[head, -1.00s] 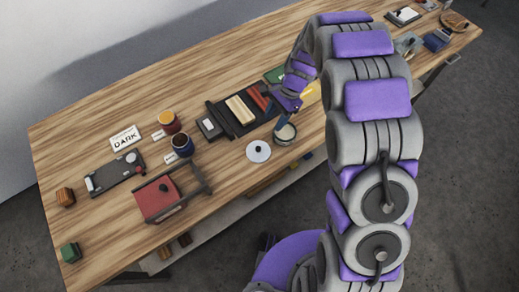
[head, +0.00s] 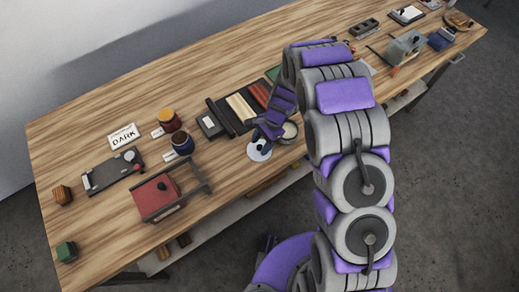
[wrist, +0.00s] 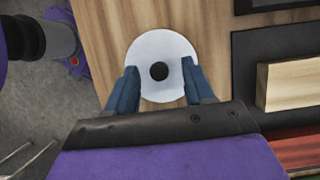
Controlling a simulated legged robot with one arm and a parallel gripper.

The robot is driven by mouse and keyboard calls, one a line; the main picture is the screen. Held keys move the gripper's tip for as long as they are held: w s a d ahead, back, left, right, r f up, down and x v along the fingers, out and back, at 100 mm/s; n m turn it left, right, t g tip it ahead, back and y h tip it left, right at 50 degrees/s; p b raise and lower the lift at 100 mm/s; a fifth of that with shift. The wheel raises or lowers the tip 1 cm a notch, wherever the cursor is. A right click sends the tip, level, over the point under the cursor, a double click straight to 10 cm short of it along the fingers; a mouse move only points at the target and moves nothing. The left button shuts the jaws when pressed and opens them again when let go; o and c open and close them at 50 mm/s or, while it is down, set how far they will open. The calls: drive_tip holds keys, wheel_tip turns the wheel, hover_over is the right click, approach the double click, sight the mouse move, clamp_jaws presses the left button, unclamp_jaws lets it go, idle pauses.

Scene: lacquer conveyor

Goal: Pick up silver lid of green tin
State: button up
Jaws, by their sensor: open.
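The silver lid (wrist: 162,52) is a flat round disc with a black knob (wrist: 159,71) at its centre, lying on the wooden table. In the head view the lid (head: 254,154) is partly hidden by my gripper (head: 263,147). In the wrist view my gripper (wrist: 158,78) is open, with its blue fingers on either side of the knob, over the lid. I cannot tell how high the fingertips are above it. A round tin (head: 290,131) stands just right of the lid, partly behind my gripper; its green colour is not clear.
A dark tray (head: 228,117) with wooden and red bars lies behind the lid. The table's front edge is close to the lid.

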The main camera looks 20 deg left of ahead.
drive_tip(key=shift+s+a+f, duration=0.1)
drive_tip(key=shift+a+f, duration=0.05)
drive_tip(key=shift+f, duration=0.1)
clamp_jaws()
drive_tip(key=shift+r, duration=0.1)
idle(0.4)
